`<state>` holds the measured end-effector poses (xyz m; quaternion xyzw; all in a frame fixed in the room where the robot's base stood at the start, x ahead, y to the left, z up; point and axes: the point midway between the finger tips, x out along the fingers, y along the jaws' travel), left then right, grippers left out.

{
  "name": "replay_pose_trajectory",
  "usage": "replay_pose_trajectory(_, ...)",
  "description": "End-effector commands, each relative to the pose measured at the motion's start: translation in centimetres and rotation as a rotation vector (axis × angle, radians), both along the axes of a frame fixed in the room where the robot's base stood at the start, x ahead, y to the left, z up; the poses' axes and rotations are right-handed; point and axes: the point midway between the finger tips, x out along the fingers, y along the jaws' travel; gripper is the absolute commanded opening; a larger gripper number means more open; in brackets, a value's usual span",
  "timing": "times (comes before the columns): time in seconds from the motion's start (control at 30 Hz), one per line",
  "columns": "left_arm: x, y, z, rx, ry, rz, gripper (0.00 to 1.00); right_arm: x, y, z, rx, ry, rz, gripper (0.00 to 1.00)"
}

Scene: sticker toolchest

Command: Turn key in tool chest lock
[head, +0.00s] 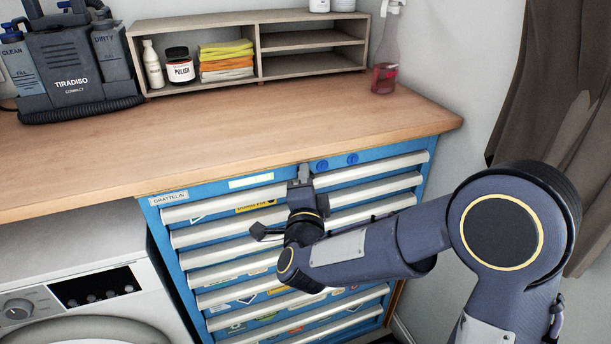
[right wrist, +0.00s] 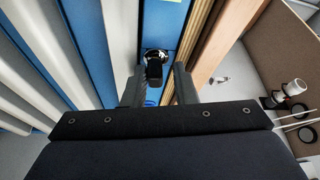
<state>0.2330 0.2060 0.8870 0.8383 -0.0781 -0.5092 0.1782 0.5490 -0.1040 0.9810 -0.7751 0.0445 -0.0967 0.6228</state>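The blue tool chest (head: 160,217) with pale drawer handles stands under the wooden worktop. In the right wrist view, a key with a black head (right wrist: 154,71) sits in a shiny round lock (right wrist: 156,54) on the chest's blue top strip. My right gripper (head: 303,176) is at the chest's upper front, just below the worktop edge. In the right wrist view its two fingers (right wrist: 158,86) are apart, one on each side of the key head, with visible gaps. In the head view the gripper hides the key and lock. My left gripper is not in view.
Two blue round pieces (head: 321,165) sit on the top strip right of my gripper. The worktop (head: 230,127) overhangs closely above. A shelf unit (head: 258,46), a bottle with red liquid (head: 385,75) and a grey machine (head: 72,68) stand on it. A washing machine (head: 90,270) stands left.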

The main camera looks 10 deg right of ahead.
Motion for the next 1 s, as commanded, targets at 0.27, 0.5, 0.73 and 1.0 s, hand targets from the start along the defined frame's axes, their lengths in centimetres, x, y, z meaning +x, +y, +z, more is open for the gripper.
replay_pose_trajectory(0.27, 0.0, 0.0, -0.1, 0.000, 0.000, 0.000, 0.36, -0.1, 0.0, -1.0, -0.004, 0.023, 0.002, 0.35)
replay_pose_trajectory(0.5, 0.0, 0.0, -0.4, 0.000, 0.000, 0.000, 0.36, -0.6, -0.1, -1.0, -0.003, 0.023, 0.002, 0.35)
replay_pose_trajectory(0.73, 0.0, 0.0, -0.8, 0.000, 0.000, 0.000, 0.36, -1.5, -0.2, -1.0, -0.004, 0.023, 0.002, 0.35)
replay_pose_trajectory(1.0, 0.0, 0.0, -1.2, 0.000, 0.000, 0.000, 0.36, -2.5, -0.5, -1.0, -0.003, 0.024, 0.002, 0.35)
